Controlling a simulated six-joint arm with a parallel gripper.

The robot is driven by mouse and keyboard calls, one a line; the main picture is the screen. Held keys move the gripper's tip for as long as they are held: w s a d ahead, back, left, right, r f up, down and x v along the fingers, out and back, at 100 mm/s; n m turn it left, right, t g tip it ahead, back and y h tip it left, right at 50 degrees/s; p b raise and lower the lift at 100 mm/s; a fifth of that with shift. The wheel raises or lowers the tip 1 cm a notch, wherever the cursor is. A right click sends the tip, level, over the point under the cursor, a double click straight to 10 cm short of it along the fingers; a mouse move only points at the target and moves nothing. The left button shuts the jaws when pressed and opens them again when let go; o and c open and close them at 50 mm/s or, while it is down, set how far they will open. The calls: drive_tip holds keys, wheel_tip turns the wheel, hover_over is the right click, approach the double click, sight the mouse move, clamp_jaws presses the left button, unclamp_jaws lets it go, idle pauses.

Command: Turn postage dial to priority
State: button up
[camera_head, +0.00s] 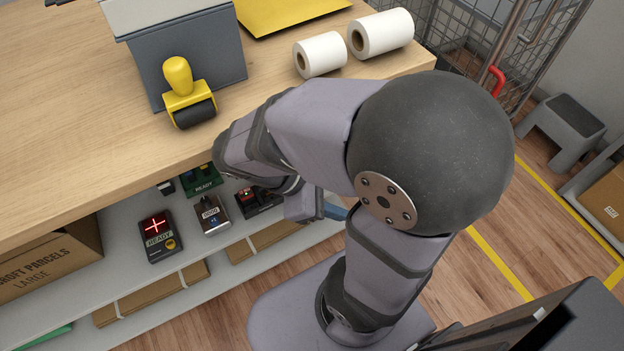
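No postage dial can be made out for certain. Several small devices stand on the shelf under the counter. One is a black box with a lit red cross and a READY label (158,237). To its right is a grey and brown box with a small blue display (212,216). Behind is a green unit marked READY (203,181). A dark unit with red and green lights (247,197) is partly covered by my arm. My arm bends over the counter's front edge and down toward the shelf. My gripper's fingers do not show.
On the wooden counter (75,120) are a yellow-handled roller (179,88), a grey box, a yellow envelope (285,12) and two white rolls (381,32). A parcel carton (52,262) sits on the shelf's left. A wire cage and grey step stool (566,125) stand right.

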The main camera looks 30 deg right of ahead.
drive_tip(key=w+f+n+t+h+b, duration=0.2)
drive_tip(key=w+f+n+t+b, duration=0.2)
drive_tip(key=b, duration=0.5)
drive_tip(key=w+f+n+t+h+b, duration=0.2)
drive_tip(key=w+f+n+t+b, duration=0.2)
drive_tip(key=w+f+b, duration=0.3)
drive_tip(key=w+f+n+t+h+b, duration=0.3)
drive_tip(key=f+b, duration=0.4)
drive_tip(key=b, duration=0.6)
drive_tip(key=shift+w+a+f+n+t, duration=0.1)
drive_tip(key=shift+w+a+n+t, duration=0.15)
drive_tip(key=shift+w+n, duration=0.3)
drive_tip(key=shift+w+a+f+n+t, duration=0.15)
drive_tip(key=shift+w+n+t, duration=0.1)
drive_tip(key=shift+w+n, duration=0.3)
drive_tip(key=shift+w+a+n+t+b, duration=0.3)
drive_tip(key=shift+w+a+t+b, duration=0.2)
drive_tip(key=shift+b, duration=0.15)
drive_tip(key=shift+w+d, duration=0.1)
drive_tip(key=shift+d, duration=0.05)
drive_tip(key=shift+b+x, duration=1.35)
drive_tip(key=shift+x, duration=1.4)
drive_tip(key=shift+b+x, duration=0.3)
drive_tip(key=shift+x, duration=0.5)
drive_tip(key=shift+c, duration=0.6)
